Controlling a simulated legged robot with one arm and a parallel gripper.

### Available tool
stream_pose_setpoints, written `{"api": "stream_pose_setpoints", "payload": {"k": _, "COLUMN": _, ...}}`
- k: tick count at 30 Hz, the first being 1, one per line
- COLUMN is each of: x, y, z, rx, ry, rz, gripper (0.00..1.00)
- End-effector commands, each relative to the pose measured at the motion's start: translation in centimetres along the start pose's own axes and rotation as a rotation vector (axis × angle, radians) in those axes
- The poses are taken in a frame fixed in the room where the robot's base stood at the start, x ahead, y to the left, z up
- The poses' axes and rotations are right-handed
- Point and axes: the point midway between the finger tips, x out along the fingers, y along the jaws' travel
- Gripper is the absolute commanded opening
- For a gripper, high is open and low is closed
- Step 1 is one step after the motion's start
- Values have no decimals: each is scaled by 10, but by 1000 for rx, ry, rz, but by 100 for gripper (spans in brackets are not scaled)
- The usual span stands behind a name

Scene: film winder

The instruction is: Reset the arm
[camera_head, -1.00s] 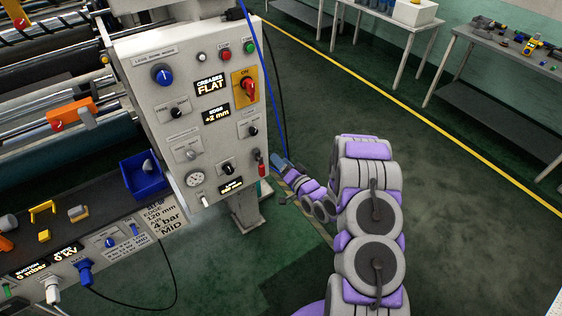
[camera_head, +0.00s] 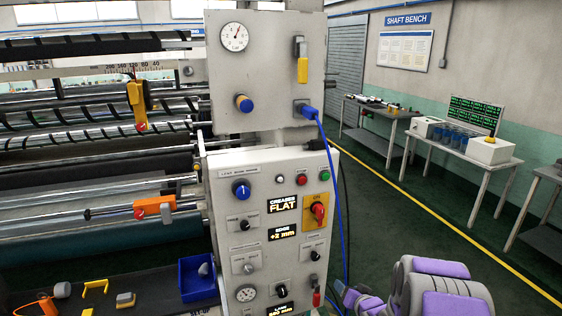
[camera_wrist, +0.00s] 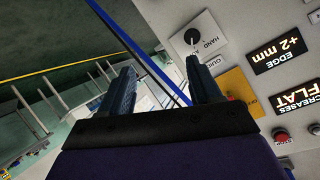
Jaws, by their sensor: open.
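My purple and grey arm (camera_head: 440,290) is folded at the bottom right of the head view, beside the lower control panel. My gripper shows in the wrist view (camera_wrist: 163,92) with its two dark fingers well apart and nothing between them. In the head view the fingers are cut off or hidden at the bottom edge. The grey control panel (camera_head: 262,212) stands left of the arm; its red switch (camera_head: 318,212) sits on a yellow plate. In the wrist view the panel (camera_wrist: 225,40) lies behind and right of the fingers, seen at a tilt.
An upper box (camera_head: 270,75) with a gauge and a blue plug stands above the panel. A blue cable (camera_head: 336,190) hangs at its right side. Film winder rollers (camera_head: 100,150) fill the left. Open green floor (camera_head: 400,225) lies right, with benches (camera_head: 455,150) by the wall.

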Motion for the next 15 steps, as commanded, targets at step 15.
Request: {"api": "stream_pose_setpoints", "payload": {"k": 15, "x": -131, "y": -17, "z": -17, "rx": -207, "ry": -364, "rz": 378, "gripper": 63}}
